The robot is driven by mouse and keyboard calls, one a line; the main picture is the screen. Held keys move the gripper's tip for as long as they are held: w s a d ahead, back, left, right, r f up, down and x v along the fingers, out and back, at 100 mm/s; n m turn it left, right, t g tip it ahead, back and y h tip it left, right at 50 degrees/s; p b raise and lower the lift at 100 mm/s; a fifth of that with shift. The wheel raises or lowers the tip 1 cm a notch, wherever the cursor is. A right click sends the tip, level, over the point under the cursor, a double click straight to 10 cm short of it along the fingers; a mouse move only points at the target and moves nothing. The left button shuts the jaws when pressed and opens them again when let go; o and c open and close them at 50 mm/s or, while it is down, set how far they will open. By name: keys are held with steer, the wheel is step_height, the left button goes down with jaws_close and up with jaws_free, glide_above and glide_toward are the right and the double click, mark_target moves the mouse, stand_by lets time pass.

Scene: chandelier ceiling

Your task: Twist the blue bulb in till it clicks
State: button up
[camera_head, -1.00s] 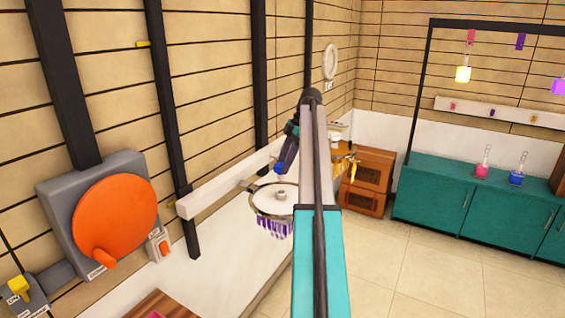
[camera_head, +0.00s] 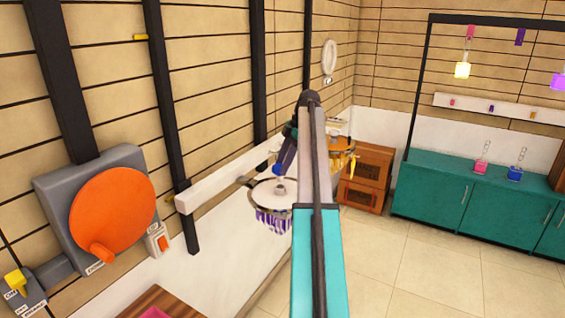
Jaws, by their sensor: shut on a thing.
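A blue bulb (camera_head: 278,169) is at the tip of my gripper (camera_head: 281,164), which is shut on it. The gripper is small and partly hidden behind my arm. Below the bulb is a round chandelier with a white top (camera_head: 265,190), a metal ring and a purple-and-white fringe. A small pale hub (camera_head: 279,190) stands on the white top, just under the bulb. The bulb appears to be directly above or touching the hub; I cannot tell which. My arm hides the chandelier's right side.
A large orange disc (camera_head: 112,217) on a grey wall box is at left. A white rail (camera_head: 225,183) runs along the wall behind the chandelier. An orange-yellow chandelier (camera_head: 342,158) hangs right of my arm. Teal cabinets (camera_head: 435,195) stand at right. The tiled floor between is clear.

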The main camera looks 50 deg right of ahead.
steer(key=shift+f+b, duration=0.85)
steer(key=shift+f, duration=1.5)
steer(key=m, duration=0.2)
steer(key=shift+s+a+m+t+h, duration=0.2)
steer(key=shift+m+t+h, duration=0.2)
steer(key=m+t+h+p, duration=0.1)
steer(key=m, duration=0.3)
steer(key=shift+a, duration=0.15)
steer(key=m+h, duration=0.1)
steer(key=m, duration=0.3)
steer(key=shift+s+a+h, duration=0.1)
steer(key=shift+a+h, duration=0.1)
steer(key=shift+h, duration=0.2)
steer(key=shift+m+h+p, duration=0.4)
steer(key=shift+m+h, duration=0.1)
steer(key=shift+m, duration=0.7)
steer(key=o, duration=1.8)
steer(key=shift+c, duration=0.2)
